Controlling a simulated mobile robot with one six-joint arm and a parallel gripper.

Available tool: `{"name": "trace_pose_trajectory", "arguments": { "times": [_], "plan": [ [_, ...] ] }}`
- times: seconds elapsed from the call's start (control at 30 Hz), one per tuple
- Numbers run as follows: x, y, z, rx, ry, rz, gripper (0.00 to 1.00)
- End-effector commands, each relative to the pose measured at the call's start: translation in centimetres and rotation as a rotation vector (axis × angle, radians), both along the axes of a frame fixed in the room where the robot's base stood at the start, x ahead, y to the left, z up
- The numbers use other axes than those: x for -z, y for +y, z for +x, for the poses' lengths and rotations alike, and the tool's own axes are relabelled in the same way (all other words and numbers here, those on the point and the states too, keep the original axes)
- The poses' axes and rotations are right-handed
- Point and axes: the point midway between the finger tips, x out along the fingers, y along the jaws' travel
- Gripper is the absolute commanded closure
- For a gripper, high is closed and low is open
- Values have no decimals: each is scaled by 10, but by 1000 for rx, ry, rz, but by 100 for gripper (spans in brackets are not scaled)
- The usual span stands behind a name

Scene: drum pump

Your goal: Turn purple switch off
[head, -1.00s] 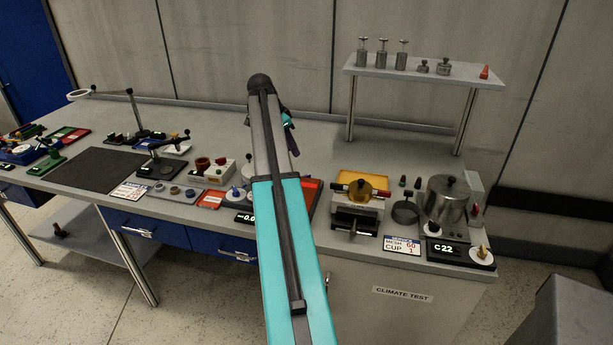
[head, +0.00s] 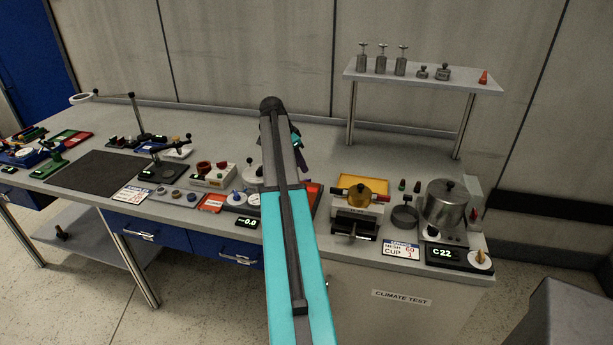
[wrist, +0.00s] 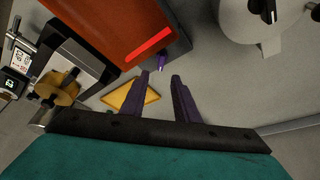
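The purple switch (wrist: 160,63) is a small lever on the end of an orange-red box (wrist: 105,25) in the wrist view. The box has a glowing red strip. My gripper (wrist: 161,77) has two dark purple fingers, apart with nothing between them. The switch shows just beyond the fingertips, in line with the gap; whether they touch it I cannot tell. In the head view a strip of the orange-red box (head: 314,196) shows beside my arm, which hides the switch and most of my gripper.
A yellow tray (head: 363,184) and a device with a brass drum (head: 358,197) stand right of the box. A pot (head: 445,205) stands further right. A raised shelf (head: 425,77) with weights stands behind them. A white round device (wrist: 262,18) is near the box.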

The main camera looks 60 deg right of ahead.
Motion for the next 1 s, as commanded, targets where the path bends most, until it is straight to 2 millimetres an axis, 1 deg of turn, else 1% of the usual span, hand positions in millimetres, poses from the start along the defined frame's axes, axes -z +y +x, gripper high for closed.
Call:
{"name": "trace_pose_trajectory", "arguments": {
  "times": [0.4, 0.6, 0.8, 1.0],
  "plan": [
    [46, -17, -10, 1, 1, 2, 72],
    [63, -24, -13, 2, 1, 2, 72],
    [70, -27, -14, 1, 0, 0, 72],
    [71, -27, -14, 1, 0, 0, 72]
  ]
}}
